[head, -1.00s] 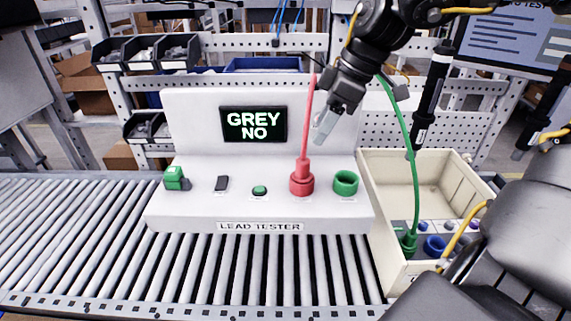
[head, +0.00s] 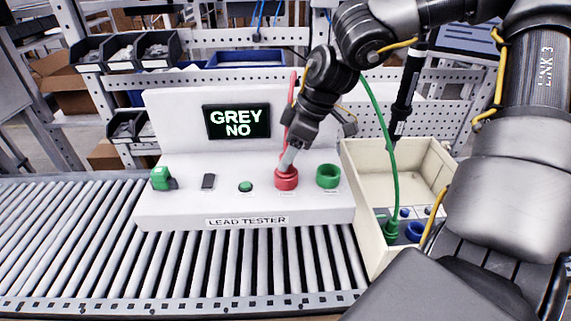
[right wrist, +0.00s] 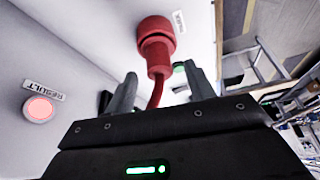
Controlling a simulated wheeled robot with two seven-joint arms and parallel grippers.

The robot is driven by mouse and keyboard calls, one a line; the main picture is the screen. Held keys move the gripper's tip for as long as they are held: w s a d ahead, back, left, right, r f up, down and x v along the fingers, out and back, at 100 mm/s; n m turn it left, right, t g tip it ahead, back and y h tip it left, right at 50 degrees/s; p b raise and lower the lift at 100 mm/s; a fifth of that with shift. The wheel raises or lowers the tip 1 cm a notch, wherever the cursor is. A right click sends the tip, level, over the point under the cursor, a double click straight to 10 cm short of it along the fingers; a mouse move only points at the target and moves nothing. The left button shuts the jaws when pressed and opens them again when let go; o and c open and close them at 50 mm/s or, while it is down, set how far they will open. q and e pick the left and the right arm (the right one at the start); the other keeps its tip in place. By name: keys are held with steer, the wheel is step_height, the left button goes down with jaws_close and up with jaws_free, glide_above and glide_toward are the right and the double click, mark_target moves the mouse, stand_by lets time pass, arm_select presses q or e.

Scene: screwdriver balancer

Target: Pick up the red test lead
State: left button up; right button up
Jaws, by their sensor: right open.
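The red test lead (head: 286,180) stands upright in a red socket on the front ledge of the white lead tester (head: 180,208). Its cable rises behind my right gripper. My right gripper (head: 287,160) is open, with its fingers angled down at the lead's top; they hide part of it. In the right wrist view, the red lead (right wrist: 158,52) is ahead of the fingers (right wrist: 158,90) and its thin cable passes between them. I cannot tell whether either finger touches it. My left gripper is not in view.
A green socket (head: 328,176) sits right of the red lead. A cream bin (head: 371,245) at the right holds a green lead (head: 391,229) with its cable rising. The screen (head: 237,121) reads GREY NO. A roller conveyor (head: 70,240) runs in front.

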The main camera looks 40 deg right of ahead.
steer(key=shift+x, duration=1.05)
steer(key=c, duration=1.1)
steer(key=shift+r, duration=0.15)
steer(key=shift+w+r, duration=0.1)
steer(key=shift+r, duration=0.2)
step_height(320, 180, up, 9)
steer(key=shift+r+b, duration=0.1)
steer(key=shift+b, duration=1)
